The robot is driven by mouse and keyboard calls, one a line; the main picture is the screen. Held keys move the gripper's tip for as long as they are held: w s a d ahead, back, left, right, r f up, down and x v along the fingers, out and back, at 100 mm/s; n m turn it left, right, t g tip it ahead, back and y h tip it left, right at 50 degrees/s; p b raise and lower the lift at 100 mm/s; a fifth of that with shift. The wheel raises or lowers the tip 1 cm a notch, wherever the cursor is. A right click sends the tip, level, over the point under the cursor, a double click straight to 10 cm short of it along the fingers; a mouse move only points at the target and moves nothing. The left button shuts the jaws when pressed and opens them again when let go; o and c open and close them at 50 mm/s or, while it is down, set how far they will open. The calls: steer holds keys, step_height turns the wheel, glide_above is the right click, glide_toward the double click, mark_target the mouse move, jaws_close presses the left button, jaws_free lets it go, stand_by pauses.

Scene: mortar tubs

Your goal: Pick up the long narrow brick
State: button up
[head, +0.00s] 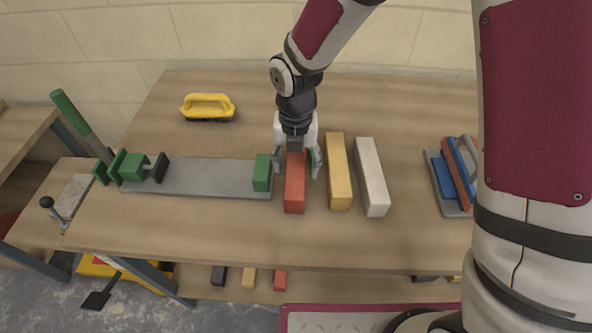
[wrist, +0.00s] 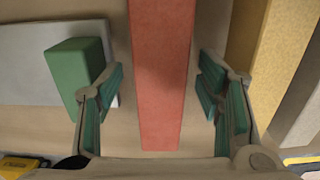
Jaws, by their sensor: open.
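Three long narrow bricks lie side by side on the wooden bench: a red brick (head: 295,197), a yellow brick (head: 339,172) and a pale, whitish brick (head: 371,177). My gripper (head: 297,168) is open above the far part of the red brick, one finger on each side of it. In the wrist view, the red brick (wrist: 160,60) runs lengthwise between the open fingers of my gripper (wrist: 160,88), with a visible gap on both sides. The yellow brick (wrist: 268,55) lies to the right of the right finger. My gripper hides the red brick's far end in the head view.
A grey plate (head: 200,177) with a green block (head: 262,173) on its right end lies close left of the red brick. A yellow-handled brush (head: 208,107) lies at the back left. Stacked blue and red tools (head: 460,175) lie at the right. The front bench strip is clear.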

steer(key=shift+f, duration=0.75)
jaws_close()
steer(key=shift+r, duration=0.1)
